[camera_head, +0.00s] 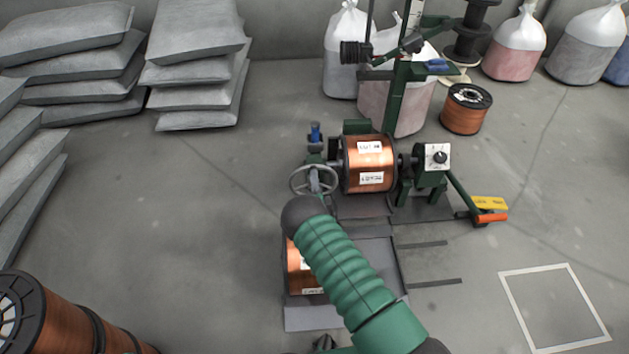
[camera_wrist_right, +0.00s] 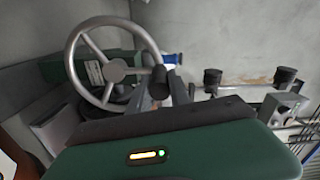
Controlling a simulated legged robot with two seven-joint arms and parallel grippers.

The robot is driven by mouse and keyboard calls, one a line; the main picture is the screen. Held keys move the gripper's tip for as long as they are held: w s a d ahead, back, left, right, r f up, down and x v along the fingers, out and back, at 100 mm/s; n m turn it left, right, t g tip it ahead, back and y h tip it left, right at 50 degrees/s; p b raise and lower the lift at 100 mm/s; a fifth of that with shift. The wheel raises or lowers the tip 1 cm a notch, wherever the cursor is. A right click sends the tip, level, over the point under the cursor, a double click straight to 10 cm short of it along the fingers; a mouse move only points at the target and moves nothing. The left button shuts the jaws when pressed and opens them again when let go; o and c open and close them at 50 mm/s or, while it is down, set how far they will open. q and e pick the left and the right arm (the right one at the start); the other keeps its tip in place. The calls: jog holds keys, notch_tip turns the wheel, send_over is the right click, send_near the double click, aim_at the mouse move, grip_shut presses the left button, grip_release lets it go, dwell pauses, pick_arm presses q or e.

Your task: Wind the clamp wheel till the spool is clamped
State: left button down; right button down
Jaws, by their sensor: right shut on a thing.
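The clamp wheel (camera_head: 301,180) is a grey spoked handwheel on the left of the green winding machine. In the right wrist view the wheel (camera_wrist_right: 72,62) stands upright, with a dark handle (camera_wrist_right: 158,80) at its right rim. My right gripper (camera_head: 316,187) is at the wheel's lower right, largely hidden behind my green arm. It is shut on the wheel's handle. The copper spool (camera_head: 369,165) with white labels lies on its side between the wheel side and the control box side (camera_head: 437,157). Whether it is gripped tightly cannot be told.
A second copper spool (camera_head: 298,268) lies on a grey platform (camera_head: 312,318), partly behind my arm. An orange-handled lever (camera_head: 491,217) sticks out at the machine's right. Grey sacks (camera_head: 197,80) are stacked at the left. The floor between them is clear.

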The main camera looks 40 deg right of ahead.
jog(key=shift+s+d, duration=0.15)
jog(key=shift+d, duration=0.05)
jog(key=c, duration=1.2)
grip_release()
jog(key=shift+f, duration=0.1)
jog(key=shift+a, duration=0.1)
jog(key=shift+s+a+p, duration=0.2)
jog(key=shift+s+p, duration=0.05)
jog(key=shift+p, duration=0.15)
jog(key=p+v, duration=0.7)
jog(key=v, duration=0.8)
jog(key=shift+s+a, duration=0.2)
jog(key=shift+s, duration=0.05)
jog(key=shift+s+a+f, duration=0.1)
jog(key=shift+s, duration=0.05)
